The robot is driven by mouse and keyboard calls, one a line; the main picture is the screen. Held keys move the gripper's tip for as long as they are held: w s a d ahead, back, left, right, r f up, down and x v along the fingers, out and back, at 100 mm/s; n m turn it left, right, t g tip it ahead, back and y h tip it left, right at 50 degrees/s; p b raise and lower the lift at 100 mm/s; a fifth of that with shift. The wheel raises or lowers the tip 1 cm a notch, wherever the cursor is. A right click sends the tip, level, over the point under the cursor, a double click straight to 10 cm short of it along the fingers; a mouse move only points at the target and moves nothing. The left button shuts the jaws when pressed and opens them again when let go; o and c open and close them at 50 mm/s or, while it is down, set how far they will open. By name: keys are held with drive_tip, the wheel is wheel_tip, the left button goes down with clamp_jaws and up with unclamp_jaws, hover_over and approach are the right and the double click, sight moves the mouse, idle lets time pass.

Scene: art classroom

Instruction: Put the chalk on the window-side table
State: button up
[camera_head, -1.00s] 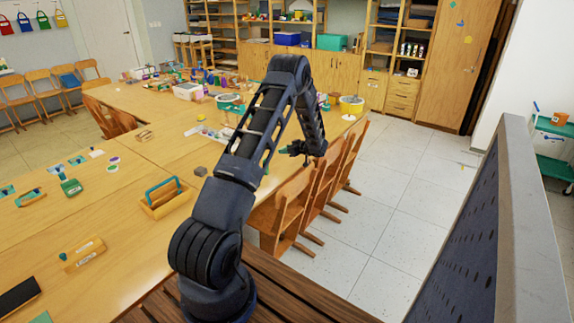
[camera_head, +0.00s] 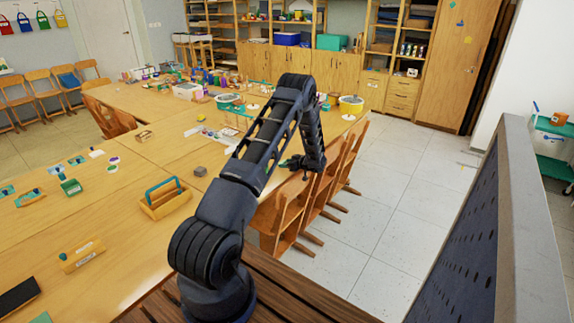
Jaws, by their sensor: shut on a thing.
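My gripper (camera_head: 290,162) is small and dark in the head view, low over the right edge of the long wooden table (camera_head: 110,215), beside the chairs. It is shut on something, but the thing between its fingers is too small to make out. I cannot pick out the chalk for certain. No window shows, so I cannot tell which table is the window-side one.
Wooden chairs (camera_head: 290,215) line the table's right side. Open floor (camera_head: 400,200) lies right.

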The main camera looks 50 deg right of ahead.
drive_tip(key=shift+f, duration=0.2)
drive_tip(key=o, duration=0.9)
drive_tip(key=shift+o, duration=0.2)
drive_tip(key=v, duration=1)
drive_tip(key=shift+s+r, duration=0.2)
drive_tip(key=shift+s, duration=0.15)
